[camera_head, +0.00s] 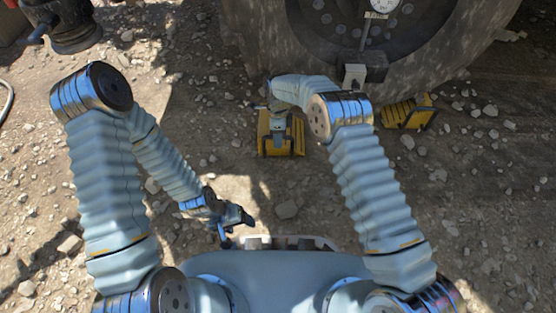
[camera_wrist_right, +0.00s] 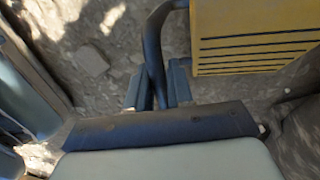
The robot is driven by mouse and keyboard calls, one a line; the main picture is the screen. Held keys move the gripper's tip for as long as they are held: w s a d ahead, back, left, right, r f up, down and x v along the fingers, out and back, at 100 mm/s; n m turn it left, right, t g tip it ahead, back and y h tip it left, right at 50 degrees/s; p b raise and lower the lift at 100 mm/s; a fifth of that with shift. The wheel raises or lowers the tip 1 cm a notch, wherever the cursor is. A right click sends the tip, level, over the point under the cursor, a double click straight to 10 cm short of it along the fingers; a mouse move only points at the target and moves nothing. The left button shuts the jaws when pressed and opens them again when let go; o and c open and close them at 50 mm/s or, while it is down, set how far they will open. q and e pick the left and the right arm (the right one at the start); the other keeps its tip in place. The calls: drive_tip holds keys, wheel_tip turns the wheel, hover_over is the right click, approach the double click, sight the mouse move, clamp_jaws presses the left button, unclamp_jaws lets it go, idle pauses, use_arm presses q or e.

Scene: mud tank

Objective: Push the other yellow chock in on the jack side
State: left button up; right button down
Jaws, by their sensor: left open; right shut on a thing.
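A yellow chock (camera_head: 298,134) lies on the ground in front of the big wheel (camera_head: 245,50), on its left side, with bare ground visible between them. My right gripper (camera_head: 279,128) is over it, partly hidden by my arm. In the right wrist view, the fingers (camera_wrist_right: 158,88) are shut on the chock's dark bar handle (camera_wrist_right: 153,45); the ribbed yellow face (camera_wrist_right: 255,40) is to the right. A second yellow chock (camera_head: 405,113) lies to the right, near the wheel's lower right. My left gripper (camera_head: 238,228) is open and empty, low over the ground.
A dark, round-bodied device (camera_head: 72,28), perhaps the jack, stands at the top left. A grey box (camera_head: 354,76) and a dial gauge (camera_head: 383,7) are in front of the wheel. Stones litter the dirt (camera_head: 200,90). Ground left of the held chock is mostly free.

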drive_tip(key=shift+w, duration=2.2)
